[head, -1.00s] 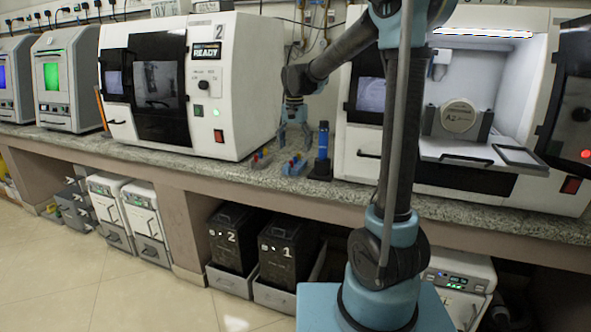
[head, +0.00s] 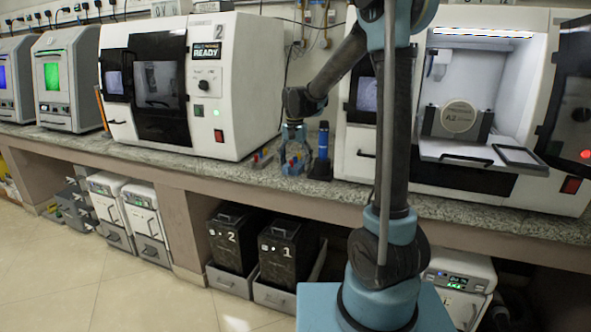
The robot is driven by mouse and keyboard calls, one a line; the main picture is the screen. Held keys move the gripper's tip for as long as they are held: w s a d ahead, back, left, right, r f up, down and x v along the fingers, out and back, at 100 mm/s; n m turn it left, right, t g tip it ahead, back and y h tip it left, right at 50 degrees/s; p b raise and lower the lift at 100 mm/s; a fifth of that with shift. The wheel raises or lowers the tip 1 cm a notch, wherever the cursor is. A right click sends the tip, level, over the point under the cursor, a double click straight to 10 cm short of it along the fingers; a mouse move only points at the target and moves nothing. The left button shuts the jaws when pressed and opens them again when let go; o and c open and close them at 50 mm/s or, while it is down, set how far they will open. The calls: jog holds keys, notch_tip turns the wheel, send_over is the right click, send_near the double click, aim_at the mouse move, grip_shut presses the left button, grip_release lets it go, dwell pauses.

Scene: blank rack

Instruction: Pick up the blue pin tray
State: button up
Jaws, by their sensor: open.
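The blue pin tray (head: 294,171) is small, with red and yellow pins, and sits on the speckled counter between the two large white machines. My gripper (head: 294,160) is open and low, right at this tray, seen partly in front of it. Its fingers hide much of the tray and pins. I cannot tell whether the fingers touch the tray.
A second small tray with coloured pins (head: 261,158) sits just left. A blue upright tool in a black stand (head: 322,152) is close on the right. White machine 2 (head: 235,90) and the open white machine (head: 352,150) flank the spot. The counter's front edge (head: 250,181) is near.

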jog(key=c, duration=1.2)
jog(key=shift+r, duration=0.1)
